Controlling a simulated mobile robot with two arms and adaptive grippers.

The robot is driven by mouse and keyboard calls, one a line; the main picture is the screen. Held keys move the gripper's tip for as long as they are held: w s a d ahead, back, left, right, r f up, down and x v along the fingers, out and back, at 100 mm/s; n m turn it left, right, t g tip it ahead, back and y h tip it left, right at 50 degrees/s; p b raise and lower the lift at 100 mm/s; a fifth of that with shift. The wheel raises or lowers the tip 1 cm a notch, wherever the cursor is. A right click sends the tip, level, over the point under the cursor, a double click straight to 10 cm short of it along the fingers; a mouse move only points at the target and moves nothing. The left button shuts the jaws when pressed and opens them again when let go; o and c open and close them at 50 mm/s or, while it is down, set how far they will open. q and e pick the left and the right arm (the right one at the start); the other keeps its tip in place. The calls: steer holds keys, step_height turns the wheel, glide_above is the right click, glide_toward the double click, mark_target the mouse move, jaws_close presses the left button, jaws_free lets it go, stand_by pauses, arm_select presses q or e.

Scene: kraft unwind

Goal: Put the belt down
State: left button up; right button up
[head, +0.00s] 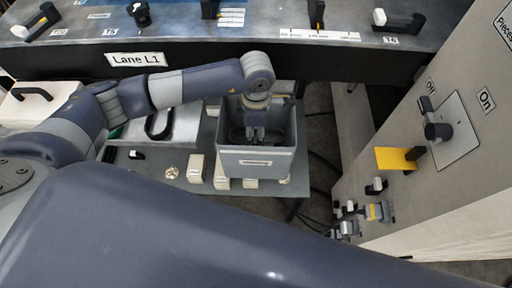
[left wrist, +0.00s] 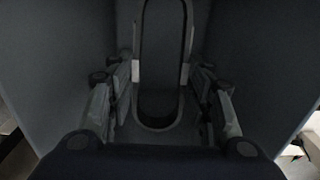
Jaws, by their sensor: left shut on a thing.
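My left gripper (head: 256,133) reaches down into a grey open-topped bin (head: 256,163) with a label on its front. In the left wrist view, the gripper (left wrist: 160,85) has its fingers on either side of a dark, long loop-shaped belt (left wrist: 160,122) and is shut on it. The belt hangs inside the bin, between the bin's grey walls (left wrist: 245,60). Whether the belt touches the bin's floor cannot be told. In the head view the belt is mostly hidden by the gripper and the bin's front wall. My right gripper is not in view.
Small light boxes (head: 196,168) stand left of the bin on the grey table. Another dark loop (head: 159,125) lies on a light surface further left. A "Lane L1" machine edge (head: 290,57) runs behind. A panel with an On/Off switch (head: 438,131) stands at the right.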

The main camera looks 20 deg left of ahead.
mark_target(256, 143)
arm_select(q)
step_height(256, 143, down, 6)
steer(key=shift+f, duration=0.2)
step_height(256, 143, down, 4)
steer(key=shift+f+p, duration=0.2)
steer(key=shift+p, duration=0.1)
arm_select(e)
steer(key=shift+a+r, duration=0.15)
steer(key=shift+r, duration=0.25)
arm_select(q)
steer(key=shift+f, duration=0.2)
steer(key=o, duration=1.1)
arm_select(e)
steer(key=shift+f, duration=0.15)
arm_select(q)
steer(key=shift+r, duration=0.2)
